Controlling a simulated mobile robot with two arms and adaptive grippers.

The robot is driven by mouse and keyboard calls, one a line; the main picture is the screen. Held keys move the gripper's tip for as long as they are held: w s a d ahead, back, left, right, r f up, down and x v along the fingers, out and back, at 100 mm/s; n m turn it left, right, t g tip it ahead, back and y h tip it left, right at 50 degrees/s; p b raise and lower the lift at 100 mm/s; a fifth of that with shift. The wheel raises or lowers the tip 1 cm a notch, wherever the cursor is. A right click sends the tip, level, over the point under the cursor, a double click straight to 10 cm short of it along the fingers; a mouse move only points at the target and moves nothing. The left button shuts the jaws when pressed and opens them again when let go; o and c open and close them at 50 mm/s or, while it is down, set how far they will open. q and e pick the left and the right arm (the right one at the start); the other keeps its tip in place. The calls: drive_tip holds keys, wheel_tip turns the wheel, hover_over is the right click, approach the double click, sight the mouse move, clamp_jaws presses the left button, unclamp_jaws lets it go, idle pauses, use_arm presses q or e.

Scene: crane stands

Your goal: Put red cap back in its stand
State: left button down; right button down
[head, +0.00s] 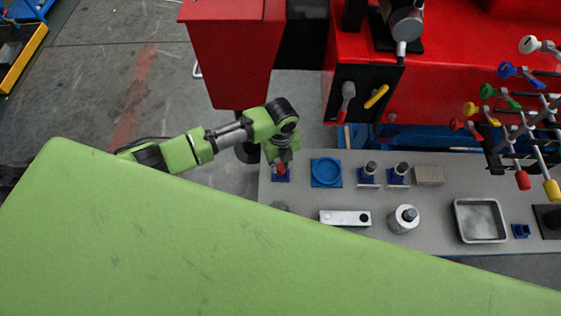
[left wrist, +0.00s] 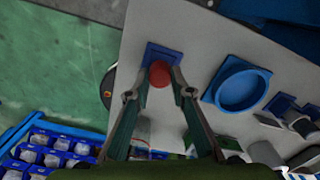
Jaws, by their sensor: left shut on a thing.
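The red cap (head: 281,169) is between the fingers of my left gripper (head: 281,162), at the left end of the grey table. My left gripper is shut on it and points down. In the left wrist view the red cap (left wrist: 160,72) shows between the two fingertips (left wrist: 160,84). The small square blue stand (head: 281,178) is right under or just beyond the cap; it also shows in the left wrist view (left wrist: 153,51). I cannot tell whether the cap touches the stand. My right gripper is not in view.
A round blue dish on a blue base (head: 326,172) stands just right of the stand. Further right are blue stands with grey-topped pieces (head: 368,175), a grey block (head: 428,175), a white cylinder (head: 404,218) and a metal tray (head: 480,220). A red machine (head: 450,70) stands behind the table.

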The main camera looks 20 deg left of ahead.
sight(280, 166)
use_arm(q)
drive_tip(key=shift+f, duration=0.15)
idle(0.4)
drive_tip(key=shift+f+b, duration=0.45)
drive_tip(key=shift+f, duration=0.15)
drive_tip(key=c, duration=1.7)
unclamp_jaws()
wheel_tip(280, 166, up, 5)
drive_tip(key=p, duration=0.5)
